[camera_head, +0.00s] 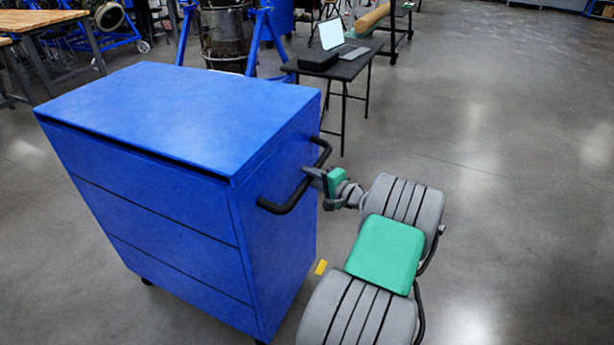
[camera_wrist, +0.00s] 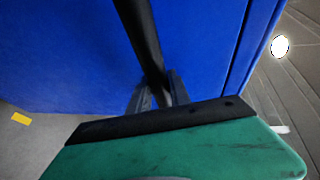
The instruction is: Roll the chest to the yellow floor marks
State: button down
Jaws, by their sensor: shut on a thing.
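The blue chest (camera_head: 180,110) with drawers stands upright on casters at the left of the head view. Its blue side (camera_wrist: 60,60) fills much of the wrist view. A black bar handle (camera_head: 290,205) sticks out from its right side. My gripper (camera_head: 311,175) is shut on this handle, which also shows between the fingers in the wrist view (camera_wrist: 145,45). One yellow floor mark (camera_head: 321,267) lies on the floor close to the chest's right side. A yellow mark (camera_wrist: 20,118) also shows at the left of the wrist view. Any other marks are hidden or out of view.
A small dark table (camera_head: 345,66) with a laptop stands behind the chest. A blue stand (camera_head: 262,30) and a wooden-topped workbench (camera_head: 35,20) stand farther back. The grey floor (camera_head: 510,180) at the right is clear.

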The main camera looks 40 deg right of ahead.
jog(key=c, duration=1.6)
grip_release()
jog(key=o, duration=0.4)
jog(key=s+r, duration=0.1)
jog(key=s, duration=0.6)
jog(key=shift+s+r+b, duration=0.15)
jog(key=shift+s+b, duration=0.1)
jog(key=shift+b, duration=0.15)
